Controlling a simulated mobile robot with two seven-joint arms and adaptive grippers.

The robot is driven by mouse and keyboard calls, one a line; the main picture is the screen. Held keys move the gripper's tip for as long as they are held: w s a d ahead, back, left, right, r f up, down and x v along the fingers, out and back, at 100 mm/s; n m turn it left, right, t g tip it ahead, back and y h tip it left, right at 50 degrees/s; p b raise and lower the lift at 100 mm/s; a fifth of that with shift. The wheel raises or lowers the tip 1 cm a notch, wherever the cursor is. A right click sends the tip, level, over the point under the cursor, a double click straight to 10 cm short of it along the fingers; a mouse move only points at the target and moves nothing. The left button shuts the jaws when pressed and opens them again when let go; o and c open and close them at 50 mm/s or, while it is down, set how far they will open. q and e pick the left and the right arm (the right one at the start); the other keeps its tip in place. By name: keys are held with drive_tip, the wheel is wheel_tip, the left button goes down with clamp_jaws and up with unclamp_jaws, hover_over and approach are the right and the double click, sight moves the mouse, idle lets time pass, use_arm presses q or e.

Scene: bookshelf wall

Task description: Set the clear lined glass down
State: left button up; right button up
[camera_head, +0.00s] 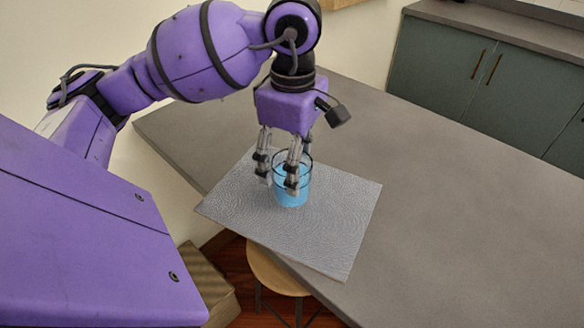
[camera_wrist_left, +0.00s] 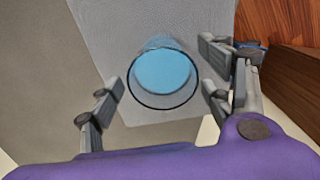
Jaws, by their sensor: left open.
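The clear glass (camera_head: 294,198) has a dark rim and light blue in its lower part. It stands upright on a grey textured mat (camera_head: 335,215). My left gripper (camera_head: 278,182) points down at the glass, its fingers partly hiding the glass's left side in the head view. In the left wrist view the round glass (camera_wrist_left: 163,78) sits between the spread fingers of the left gripper (camera_wrist_left: 165,84), with gaps showing on both sides. The left gripper is open. My right gripper is not in view.
The mat lies on a grey countertop (camera_head: 440,200), with its near side at the counter's edge. A round wooden stool (camera_head: 275,272) stands below that edge. Green cabinets (camera_head: 470,80) are at the back right. The counter right of the mat is clear.

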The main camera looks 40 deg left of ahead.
use_arm(q)
wheel_tip(320, 180, up, 10)
drive_tip(key=shift+f, duration=0.2)
idle(0.4)
